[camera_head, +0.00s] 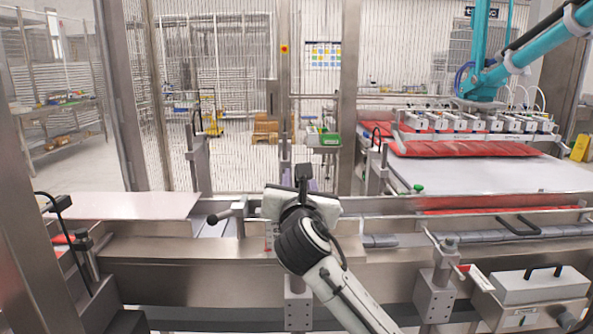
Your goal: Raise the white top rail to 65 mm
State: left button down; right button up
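A long pale metal rail (395,228) runs along the near side of the conveyor, right of centre; I cannot tell for sure that it is the white top rail. No height scale or millimetre mark is readable. My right gripper (303,176) is at the middle of the picture, over the conveyor line, at the end of the arm that comes up from the lower right. Its dark fingers point away from me, and its white body hides what lies behind. I cannot see whether it is open or touching anything. My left gripper is out of view.
A black-knobbed lever (225,215) sticks out left of my gripper. A clamp block (437,280) with a red-tipped handle stands at the right front. A grey box (540,286) is beside it. A teal picker arm (520,58) hangs above red packs (465,149) at the back right.

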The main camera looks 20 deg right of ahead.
jog(key=shift+x, duration=2.6)
grip_shut()
